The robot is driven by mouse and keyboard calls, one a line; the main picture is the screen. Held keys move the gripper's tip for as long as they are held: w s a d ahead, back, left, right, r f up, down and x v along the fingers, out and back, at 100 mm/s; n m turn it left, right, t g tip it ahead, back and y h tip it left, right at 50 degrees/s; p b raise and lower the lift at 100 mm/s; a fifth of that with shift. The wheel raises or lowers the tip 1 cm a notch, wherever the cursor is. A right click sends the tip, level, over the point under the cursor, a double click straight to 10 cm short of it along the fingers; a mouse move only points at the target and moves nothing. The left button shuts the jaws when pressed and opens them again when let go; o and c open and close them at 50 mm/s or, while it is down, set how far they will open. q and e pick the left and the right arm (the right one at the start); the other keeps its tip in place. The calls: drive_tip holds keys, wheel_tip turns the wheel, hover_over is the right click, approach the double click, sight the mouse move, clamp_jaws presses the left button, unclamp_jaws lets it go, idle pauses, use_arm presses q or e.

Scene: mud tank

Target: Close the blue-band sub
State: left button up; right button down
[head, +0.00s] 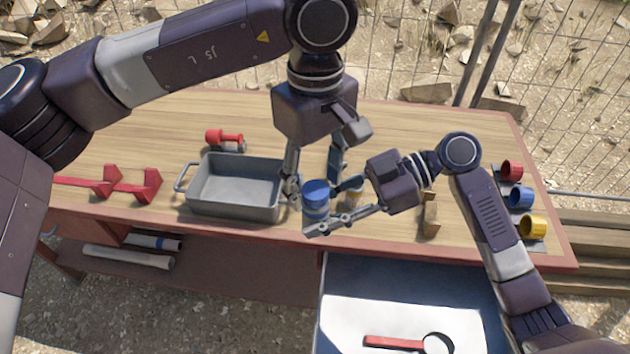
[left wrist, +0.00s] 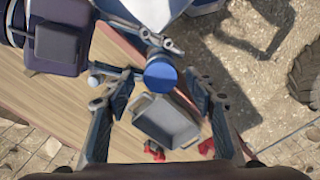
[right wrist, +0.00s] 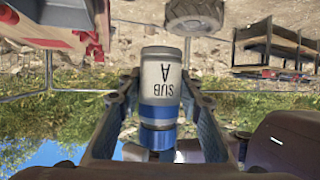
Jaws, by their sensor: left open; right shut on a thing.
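My left gripper (head: 312,182) is open above, pointing down. In the left wrist view the round blue top (left wrist: 161,74) lies between its spread fingers, apart from both. Whether the top is fully seated is unclear.
The grey tray (head: 237,212) stands left of the sub. A brown block (head: 431,217), a rack with red, blue and yellow cups (head: 521,197), and red stands (head: 147,186) are on the table (head: 400,120).

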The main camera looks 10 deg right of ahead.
use_arm(q)
wheel_tip(320, 180, up, 11)
drive_tip(key=shift+r, duration=0.15)
use_arm(e)
drive_tip(key=shift+r, duration=0.1)
idle(0.6)
